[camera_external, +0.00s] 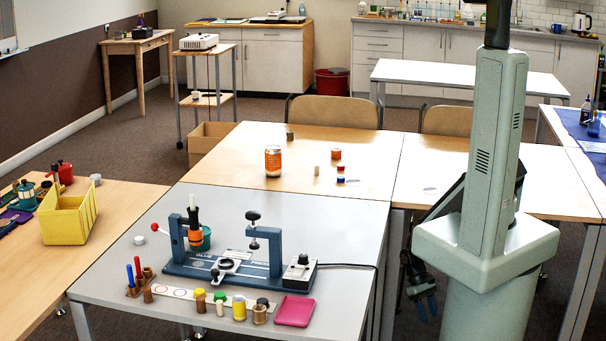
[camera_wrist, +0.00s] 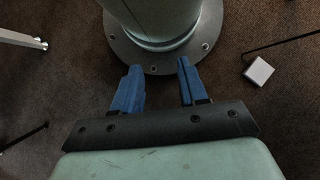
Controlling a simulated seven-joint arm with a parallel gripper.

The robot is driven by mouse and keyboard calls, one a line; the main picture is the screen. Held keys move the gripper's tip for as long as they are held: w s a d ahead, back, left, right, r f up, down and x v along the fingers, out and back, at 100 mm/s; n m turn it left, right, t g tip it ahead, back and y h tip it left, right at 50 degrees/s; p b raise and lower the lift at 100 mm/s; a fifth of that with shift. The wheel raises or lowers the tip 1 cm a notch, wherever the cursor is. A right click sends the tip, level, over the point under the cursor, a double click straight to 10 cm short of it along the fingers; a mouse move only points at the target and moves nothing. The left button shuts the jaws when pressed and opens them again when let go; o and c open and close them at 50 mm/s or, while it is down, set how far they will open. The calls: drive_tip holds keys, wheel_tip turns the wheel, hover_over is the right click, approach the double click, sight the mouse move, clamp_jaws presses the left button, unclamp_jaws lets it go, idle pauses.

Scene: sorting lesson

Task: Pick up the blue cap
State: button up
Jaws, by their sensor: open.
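A small blue piece (camera_external: 340,181), possibly the blue cap, sits under or against a red-and-white piece (camera_external: 340,170) on the far wooden table; it is too small to tell for sure. A blue-topped stick (camera_external: 138,267) stands in a brown holder on the near grey table. My gripper (camera_external: 427,306) hangs low beside my base, right of the tables and far from both. Its blue fingers are apart and empty in the wrist view (camera_wrist: 159,66), above the floor. No cap shows in the wrist view.
A blue clamp rig (camera_external: 225,268), a pink tray (camera_external: 295,311) and several colour-topped pots crowd the grey table (camera_external: 350,250). An orange-labelled jar (camera_external: 273,161) stands on the wooden table (camera_external: 225,170). A yellow bin (camera_external: 68,221) is at left. Table edges lie left of my gripper.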

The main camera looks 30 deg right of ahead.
idle(0.3)
drive_tip(key=o, duration=0.3)
drive_tip(key=shift+o, duration=0.2)
